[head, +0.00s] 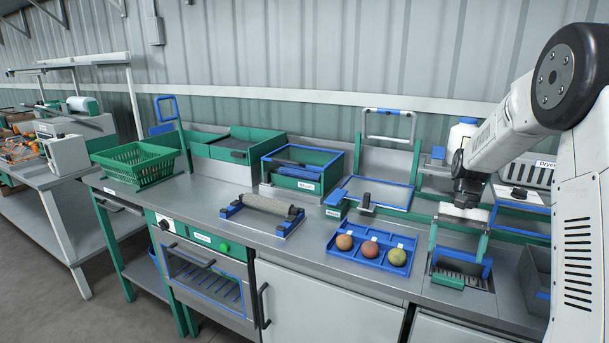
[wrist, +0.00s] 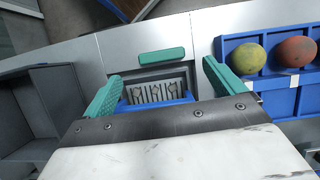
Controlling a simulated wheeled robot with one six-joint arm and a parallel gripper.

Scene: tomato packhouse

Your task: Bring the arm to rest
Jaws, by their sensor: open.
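My gripper (head: 458,258) hangs from my arm at the right of the head view, pointing down over the counter. Its two green fingers stand wide apart with nothing between them. In the wrist view my gripper (wrist: 162,69) is also open and empty. Below it is a blue-edged recess with a metal grate (wrist: 158,92), and a green bar (wrist: 163,56) lies beside that recess. The green bar also shows in the head view (head: 448,281), just below the fingers. How high the fingertips are above the counter is hard to tell.
A blue tray (head: 331,245) with three round fruits, one more yellow-green, sits left of my gripper. A roller on a blue stand (head: 284,229), a green-blue bin (head: 342,172) and a green basket (head: 168,157) stand further left. A grey bin (wrist: 62,110) is on the other side.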

